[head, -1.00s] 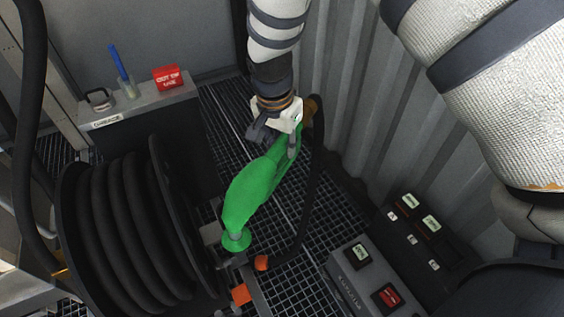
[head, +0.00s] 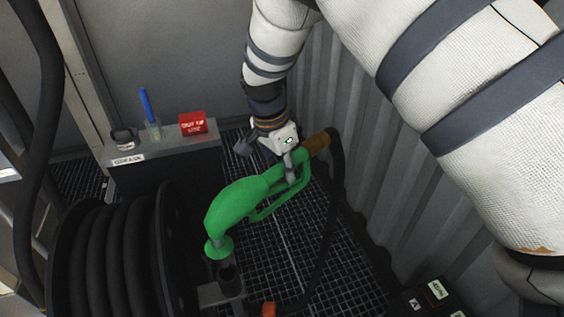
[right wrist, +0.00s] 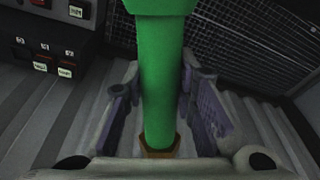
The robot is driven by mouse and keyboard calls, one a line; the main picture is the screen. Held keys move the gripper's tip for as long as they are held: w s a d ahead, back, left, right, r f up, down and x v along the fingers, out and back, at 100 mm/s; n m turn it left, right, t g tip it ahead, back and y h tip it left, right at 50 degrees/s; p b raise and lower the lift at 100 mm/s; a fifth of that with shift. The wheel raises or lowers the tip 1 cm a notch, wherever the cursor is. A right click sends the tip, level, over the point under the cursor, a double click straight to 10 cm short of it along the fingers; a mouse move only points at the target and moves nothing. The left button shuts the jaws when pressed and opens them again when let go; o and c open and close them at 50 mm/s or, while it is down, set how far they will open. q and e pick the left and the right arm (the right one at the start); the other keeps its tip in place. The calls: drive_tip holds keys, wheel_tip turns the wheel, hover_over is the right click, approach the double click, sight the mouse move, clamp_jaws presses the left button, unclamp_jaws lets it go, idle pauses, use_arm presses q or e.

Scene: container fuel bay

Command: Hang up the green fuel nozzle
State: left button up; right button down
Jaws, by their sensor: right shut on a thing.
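The green fuel nozzle (head: 240,202) hangs from my right gripper (head: 284,162), which is shut on its handle close to the brown hose fitting (head: 316,142). The nozzle slants down to the left, and its green disc (head: 219,248) is at the low end. A dark upright holder cup (head: 229,277) on a grey bracket is just below and right of the disc. I cannot tell whether the spout tip touches or enters it. In the right wrist view the green handle (right wrist: 160,85) runs between both fingers. My left gripper is not in view.
A black hose (head: 335,200) drops from the nozzle. A hose reel (head: 110,260) stands at left. Behind it, a grey ledge (head: 180,143) bears a red box (head: 192,123) and a cup with a blue stick. A corrugated wall (head: 400,190) is close on the right.

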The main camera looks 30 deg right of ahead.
sight(282, 199)
drive_tip(key=shift+a+x, duration=0.2)
drive_tip(key=shift+x, duration=0.9)
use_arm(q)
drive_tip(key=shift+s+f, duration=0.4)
use_arm(e)
drive_tip(key=shift+f, duration=0.55)
use_arm(q)
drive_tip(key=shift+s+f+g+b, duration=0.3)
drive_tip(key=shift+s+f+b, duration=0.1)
drive_tip(key=shift+b, duration=0.2)
use_arm(e)
drive_tip(key=shift+a+f, duration=0.1)
drive_tip(key=shift+f, duration=1.4)
drive_tip(key=shift+a+b+x, duration=0.25)
drive_tip(key=shift+b+x, duration=0.1)
drive_tip(key=shift+x, duration=0.8)
drive_tip(key=shift+a+b+x, duration=0.25)
drive_tip(key=shift+b+x, duration=0.05)
drive_tip(key=shift+x, duration=0.85)
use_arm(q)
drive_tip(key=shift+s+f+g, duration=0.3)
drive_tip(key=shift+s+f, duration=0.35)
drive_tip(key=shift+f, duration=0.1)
use_arm(e)
drive_tip(key=c, duration=1.2)
unclamp_jaws()
drive_tip(key=shift+f, duration=0.1)
drive_tip(key=shift+c, duration=0.2)
